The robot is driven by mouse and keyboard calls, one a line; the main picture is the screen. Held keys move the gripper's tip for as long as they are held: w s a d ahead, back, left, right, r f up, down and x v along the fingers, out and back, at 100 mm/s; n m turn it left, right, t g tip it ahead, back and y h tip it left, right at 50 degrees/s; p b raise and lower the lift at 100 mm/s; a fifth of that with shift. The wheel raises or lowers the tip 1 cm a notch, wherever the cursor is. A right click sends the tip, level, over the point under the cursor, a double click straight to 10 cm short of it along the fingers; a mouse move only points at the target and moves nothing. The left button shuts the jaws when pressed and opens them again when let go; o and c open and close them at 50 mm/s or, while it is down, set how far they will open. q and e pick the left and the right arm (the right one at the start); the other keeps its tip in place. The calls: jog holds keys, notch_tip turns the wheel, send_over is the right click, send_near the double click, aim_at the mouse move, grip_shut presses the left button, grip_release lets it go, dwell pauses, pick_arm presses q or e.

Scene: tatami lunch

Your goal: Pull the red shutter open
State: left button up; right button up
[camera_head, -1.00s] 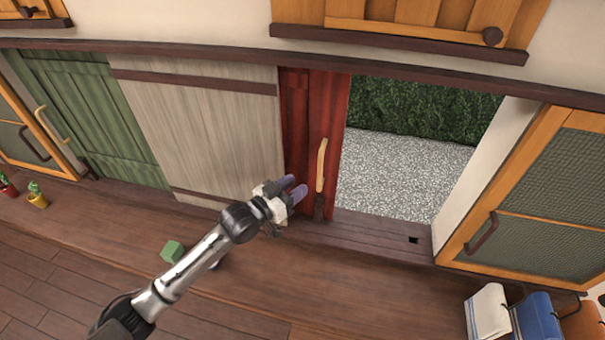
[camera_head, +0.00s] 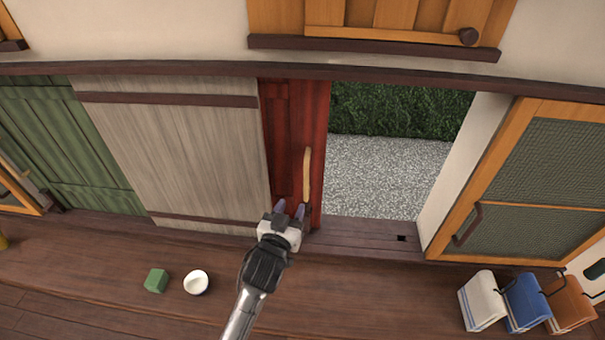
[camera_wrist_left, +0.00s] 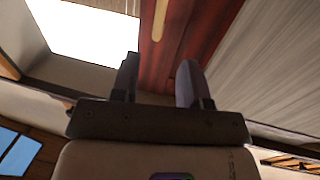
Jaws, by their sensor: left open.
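The red shutter (camera_head: 282,135) stands upright in its track, partly behind the grey wooden panel, with a wide opening to its right. Its pale wooden handle (camera_head: 307,174) runs vertically near its right edge. My left gripper (camera_head: 290,209) is open and empty in front of the lower part of the shutter, just below and left of the handle. In the left wrist view, the open fingers (camera_wrist_left: 159,84) point toward the red shutter (camera_wrist_left: 198,35), and the handle (camera_wrist_left: 161,18) shows beyond them. My right gripper is not in view.
The grey panel (camera_head: 180,145) and a green shutter (camera_head: 65,140) stand to the left. An orange-framed mesh door (camera_head: 555,160) stands at the right. A green block (camera_head: 156,280) and white bowl (camera_head: 196,283) sit on the floor, with hanging cloths (camera_head: 483,300) at lower right.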

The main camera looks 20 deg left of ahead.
aim_at(305, 176)
pick_arm(q)
jog(key=w, duration=1.3)
jog(key=shift+w+a+p, duration=0.2)
jog(key=shift+a+p, duration=0.15)
jog(key=shift+c, duration=0.4)
grip_shut()
